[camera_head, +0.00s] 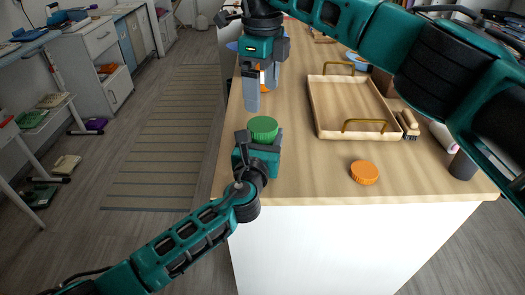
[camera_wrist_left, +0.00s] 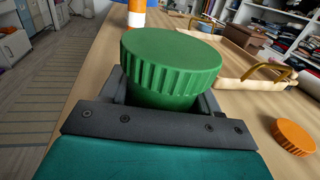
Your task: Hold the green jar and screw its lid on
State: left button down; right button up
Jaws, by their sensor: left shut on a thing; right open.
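The green jar (camera_wrist_left: 165,99) stands upright between the fingers of my left gripper (camera_head: 262,140), which is shut on it near the left edge of the counter. The green ridged lid (camera_head: 263,128) sits level on top of the jar; it also shows in the left wrist view (camera_wrist_left: 171,60). I cannot tell how tightly the lid is seated. My right gripper (camera_head: 262,92) is open, pointing down, above and behind the lid and apart from it. The lower jar is hidden by the left gripper.
An orange lid (camera_head: 365,172) lies on the counter to the right. An orange and white container (camera_wrist_left: 136,15) stands behind the jar. A wooden tray (camera_head: 345,128) with brass handles and a brush (camera_head: 408,124) are farther right. The counter between the jar and orange lid is clear.

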aim_at(263, 124)
notch_tip(263, 124, down, 8)
jog(key=shift+r, duration=0.15)
dwell(0.4)
jog(key=c, duration=1.1)
jog(key=o, duration=1.2)
jog(key=shift+o, duration=0.2)
jog(key=shift+r, duration=0.15)
notch_tip(263, 124, up, 12)
pick_arm(q)
jog(key=shift+c, duration=0.8)
grip_release()
